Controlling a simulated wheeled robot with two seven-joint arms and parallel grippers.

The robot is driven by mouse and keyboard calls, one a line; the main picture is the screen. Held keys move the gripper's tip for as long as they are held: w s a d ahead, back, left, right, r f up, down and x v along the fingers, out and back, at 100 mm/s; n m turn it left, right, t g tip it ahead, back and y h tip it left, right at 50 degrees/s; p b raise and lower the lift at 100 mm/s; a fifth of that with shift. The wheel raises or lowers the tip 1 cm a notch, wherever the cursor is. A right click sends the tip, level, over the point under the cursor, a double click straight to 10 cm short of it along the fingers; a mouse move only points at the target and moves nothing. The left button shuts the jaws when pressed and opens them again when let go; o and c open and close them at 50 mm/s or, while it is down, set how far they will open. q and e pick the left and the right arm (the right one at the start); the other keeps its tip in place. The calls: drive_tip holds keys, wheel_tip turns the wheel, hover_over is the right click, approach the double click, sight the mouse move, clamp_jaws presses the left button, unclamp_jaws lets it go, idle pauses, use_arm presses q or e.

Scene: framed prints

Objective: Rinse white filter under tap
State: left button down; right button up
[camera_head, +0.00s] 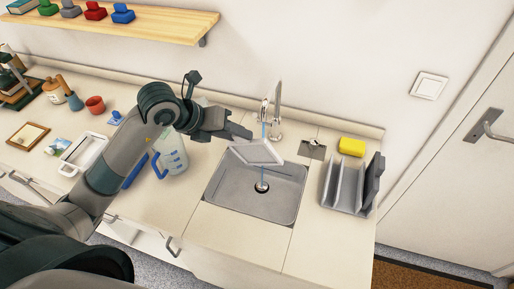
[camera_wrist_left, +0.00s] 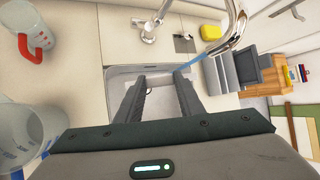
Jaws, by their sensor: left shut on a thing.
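The white filter (camera_head: 257,153), a flat pale frame with a grey face, is tilted above the sink (camera_head: 225,192). My left gripper (camera_head: 243,133) is shut on its upper left edge in the head view. The chrome tap (camera_head: 278,112) stands behind the sink, and a thin blue stream runs down from it to the filter. Blue water also shows below the filter near the drain (camera_head: 261,187). In the left wrist view, my left gripper's fingers (camera_wrist_left: 160,82) point toward the sink, with the blue stream beside the right finger. My right gripper is not in view.
A grey rack (camera_head: 345,187) and a yellow sponge (camera_head: 352,146) are right of the sink. A clear jug with a blue handle (camera_head: 172,157) stands left of it, beneath my left arm. A white tray (camera_head: 82,152) lies farther left. A wooden shelf (camera_head: 140,22) hangs above.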

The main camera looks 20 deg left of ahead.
use_arm(q)
drive_tip(key=s+a+b, duration=0.2)
drive_tip(key=a, duration=0.4)
drive_tip(key=shift+s+a+b, duration=0.3)
drive_tip(key=shift+s, duration=0.05)
idle(1.8)
